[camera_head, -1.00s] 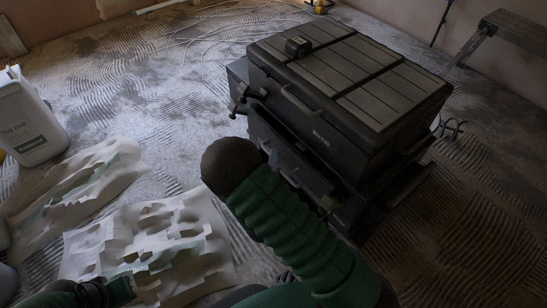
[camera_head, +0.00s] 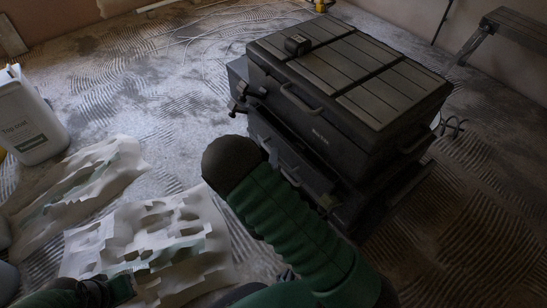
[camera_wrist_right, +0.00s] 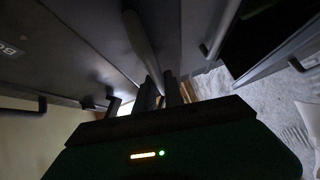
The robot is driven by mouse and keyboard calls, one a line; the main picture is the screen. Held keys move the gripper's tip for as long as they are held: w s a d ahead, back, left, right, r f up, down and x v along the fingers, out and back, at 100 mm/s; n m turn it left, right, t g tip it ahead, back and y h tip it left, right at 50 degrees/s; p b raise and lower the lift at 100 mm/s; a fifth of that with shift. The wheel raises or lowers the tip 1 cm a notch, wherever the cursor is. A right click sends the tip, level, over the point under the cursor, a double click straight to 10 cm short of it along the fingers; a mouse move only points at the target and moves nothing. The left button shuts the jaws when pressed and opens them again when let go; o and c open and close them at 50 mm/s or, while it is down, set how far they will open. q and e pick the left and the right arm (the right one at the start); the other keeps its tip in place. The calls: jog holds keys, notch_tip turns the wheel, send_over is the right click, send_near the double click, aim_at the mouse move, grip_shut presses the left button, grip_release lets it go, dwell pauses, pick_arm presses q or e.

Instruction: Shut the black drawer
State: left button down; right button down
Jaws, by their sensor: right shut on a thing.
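The black chest (camera_head: 400,100) stands right of centre in the head view, with a lidded top. Below the lid, the black drawer (camera_head: 300,165) shows at the front, partly hidden by my green right arm. How far it sticks out is hard to tell. In the right wrist view, my right gripper (camera_wrist_right: 160,95) is shut on a grey rod-like handle (camera_wrist_right: 142,40) beside dark panels. In the head view the right fingers are mostly hidden. A dark and green part at the lower left edge seems to be my left gripper (camera_head: 105,291); its fingers are unclear.
Crumpled white sheets (camera_head: 150,240) lie on the floor at lower left. A white container (camera_head: 28,118) with a green label stands at the left edge. A dark bench (camera_head: 510,30) is at the upper right. Ridged, plaster-smeared floor is open left of the chest.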

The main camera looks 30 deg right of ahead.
jog(key=shift+s+f, duration=0.15)
jog(key=shift+f, duration=0.1)
dwell(0.3)
jog(key=d+p, duration=0.1)
jog(key=d, duration=0.3)
jog(key=shift+r, duration=0.1)
jog(key=shift+d, duration=0.15)
jog(key=c, duration=1.7)
grip_release()
jog(key=shift+d, duration=0.2)
jog(key=shift+w+r, duration=0.2)
jog(key=shift+w, duration=0.05)
